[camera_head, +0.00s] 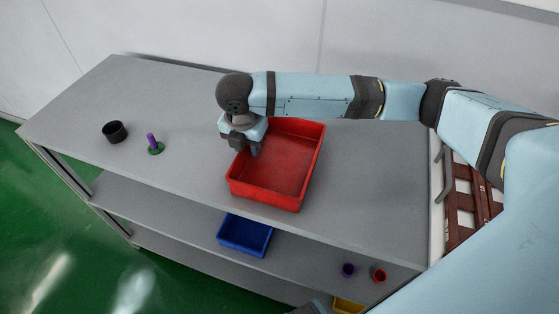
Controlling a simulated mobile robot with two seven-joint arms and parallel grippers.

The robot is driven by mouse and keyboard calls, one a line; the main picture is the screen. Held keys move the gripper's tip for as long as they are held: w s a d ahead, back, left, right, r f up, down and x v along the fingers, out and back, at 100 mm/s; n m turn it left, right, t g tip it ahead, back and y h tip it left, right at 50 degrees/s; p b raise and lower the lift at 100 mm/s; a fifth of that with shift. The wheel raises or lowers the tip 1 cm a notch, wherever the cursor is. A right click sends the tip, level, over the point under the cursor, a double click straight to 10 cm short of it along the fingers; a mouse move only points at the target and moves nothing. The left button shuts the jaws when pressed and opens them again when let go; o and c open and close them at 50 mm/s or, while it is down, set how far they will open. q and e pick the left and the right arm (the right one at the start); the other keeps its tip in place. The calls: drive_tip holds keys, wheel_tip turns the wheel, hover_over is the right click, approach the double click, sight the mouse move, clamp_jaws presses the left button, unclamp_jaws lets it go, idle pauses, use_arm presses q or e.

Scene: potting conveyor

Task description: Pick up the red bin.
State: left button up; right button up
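The red bin (277,175) is an open, empty rectangular tray on the grey top shelf. My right arm reaches in from the right across the bin's far side. My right gripper (246,148) points down at the bin's left wall, near its far left corner. One finger shows over the inside of the bin and the other seems to be on the outer side. The wall between them is partly hidden, so I cannot tell whether they grip it. My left gripper is not in view.
A blue bin (244,234), a purple cup (348,270), a red cup (379,275) and a yellow bin (348,306) sit lower. The shelf right of the red bin is clear.

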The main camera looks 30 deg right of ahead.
drive_tip(key=shift+f, duration=0.4)
clamp_jaws()
drive_tip(key=shift+r, duration=0.15)
